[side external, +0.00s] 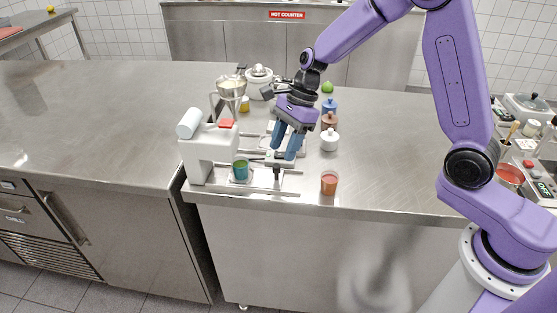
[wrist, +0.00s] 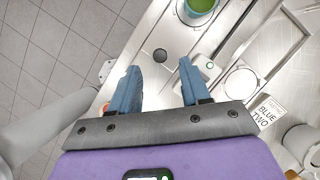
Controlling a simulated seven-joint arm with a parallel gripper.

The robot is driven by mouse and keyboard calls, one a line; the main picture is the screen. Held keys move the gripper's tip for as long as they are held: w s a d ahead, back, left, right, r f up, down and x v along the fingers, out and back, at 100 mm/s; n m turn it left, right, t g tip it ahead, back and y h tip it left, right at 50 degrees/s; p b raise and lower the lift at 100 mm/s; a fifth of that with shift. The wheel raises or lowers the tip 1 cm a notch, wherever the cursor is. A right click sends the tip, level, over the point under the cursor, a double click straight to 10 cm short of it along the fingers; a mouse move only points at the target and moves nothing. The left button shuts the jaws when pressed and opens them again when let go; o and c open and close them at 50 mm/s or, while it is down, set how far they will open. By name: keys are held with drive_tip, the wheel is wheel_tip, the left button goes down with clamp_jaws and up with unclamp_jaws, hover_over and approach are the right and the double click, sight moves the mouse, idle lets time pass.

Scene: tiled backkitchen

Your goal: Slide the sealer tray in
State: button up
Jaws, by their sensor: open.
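The white sealer (side external: 207,150) stands at the counter's front left, with a pale roll on top. Its tray (side external: 240,181) is at the base in front and bears a green-topped blue cup (side external: 240,169). The cup is partly cut off at the top of the wrist view (wrist: 200,6). A black knob (side external: 277,171) stands to the right of the cup. My gripper (side external: 284,154) is open and empty, pointing down above the knob. In the wrist view the round black knob (wrist: 160,55) appears between and just beyond the fingertips, apart from both.
A cup with orange-red contents (side external: 329,183) stands near the front edge to the right. Lidded jars, white (side external: 330,140), brown (side external: 329,121) and blue (side external: 329,105), line up behind it. A metal hopper (side external: 231,90) is behind the sealer.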

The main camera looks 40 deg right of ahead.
sight(277, 165)
drive_tip(key=shift+x, duration=2.35)
clamp_jaws()
